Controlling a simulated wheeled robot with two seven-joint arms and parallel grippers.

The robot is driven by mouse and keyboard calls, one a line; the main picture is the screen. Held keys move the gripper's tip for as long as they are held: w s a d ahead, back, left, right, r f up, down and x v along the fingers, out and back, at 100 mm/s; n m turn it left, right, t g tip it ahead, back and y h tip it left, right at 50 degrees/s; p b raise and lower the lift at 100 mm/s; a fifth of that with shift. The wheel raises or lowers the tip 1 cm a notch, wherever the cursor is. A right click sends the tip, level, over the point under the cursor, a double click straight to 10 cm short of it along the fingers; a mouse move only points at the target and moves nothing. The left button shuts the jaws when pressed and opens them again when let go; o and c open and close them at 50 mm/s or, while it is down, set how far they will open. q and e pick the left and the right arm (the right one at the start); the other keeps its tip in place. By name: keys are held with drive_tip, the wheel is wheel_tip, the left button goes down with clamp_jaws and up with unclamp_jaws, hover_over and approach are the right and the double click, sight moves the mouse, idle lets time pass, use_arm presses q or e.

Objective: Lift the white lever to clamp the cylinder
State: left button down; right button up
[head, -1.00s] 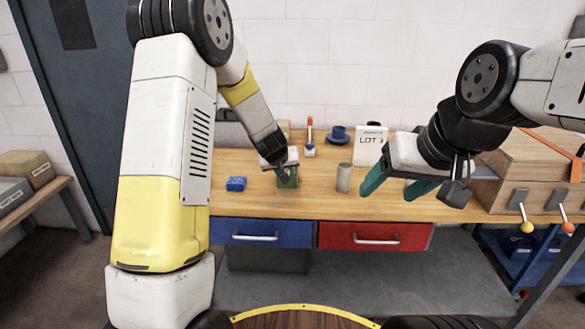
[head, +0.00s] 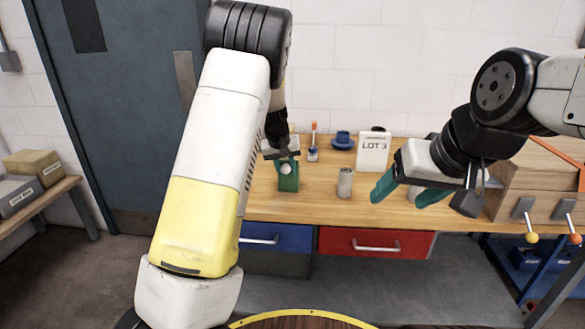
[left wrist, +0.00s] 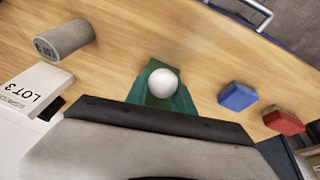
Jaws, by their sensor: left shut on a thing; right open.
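The white ball knob (head: 285,169) of the lever sits at a green block (head: 289,184) on the workbench. In the left wrist view the white knob (left wrist: 162,82) lies between the teal fingers of my left gripper (left wrist: 160,95), which is shut on it. My left gripper (head: 286,160) comes down from above; the lever's shaft is hidden. A grey cylinder (head: 344,184) stands upright on the bench to the right of the block, apart from it; it also shows in the left wrist view (left wrist: 63,40). My right gripper (head: 398,192) is open and empty, right of the cylinder.
A white LOT 3 sign (head: 373,153), a blue item (head: 342,141) and a red-handled tool (head: 313,142) stand behind. A wooden box with ball-ended levers (head: 532,237) is at right. Blue (left wrist: 238,96) and red (left wrist: 283,121) blocks show in the left wrist view.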

sight(282, 167)
use_arm(q)
drive_tip(key=shift+s+f, duration=0.1)
drive_tip(key=c, duration=1.1)
unclamp_jaws()
drive_tip(key=v, duration=0.7)
drive_tip(key=shift+a+r, duration=0.1)
drive_tip(key=shift+r, duration=0.3)
drive_tip(key=s+a+r, duration=0.1)
drive_tip(key=s+r, duration=0.2)
drive_tip(key=s, duration=0.8)
drive_tip(key=s+a+r+m+t, duration=0.1)
drive_tip(key=s+r, duration=0.3)
drive_tip(key=s, duration=0.8)
drive_tip(key=s+a+r+m+t, duration=0.1)
drive_tip(key=s+r, duration=0.2)
drive_tip(key=s, duration=0.9)
drive_tip(key=shift+a+r+h, duration=0.1)
drive_tip(key=shift+r+h, duration=0.15)
drive_tip(key=shift+h, duration=0.15)
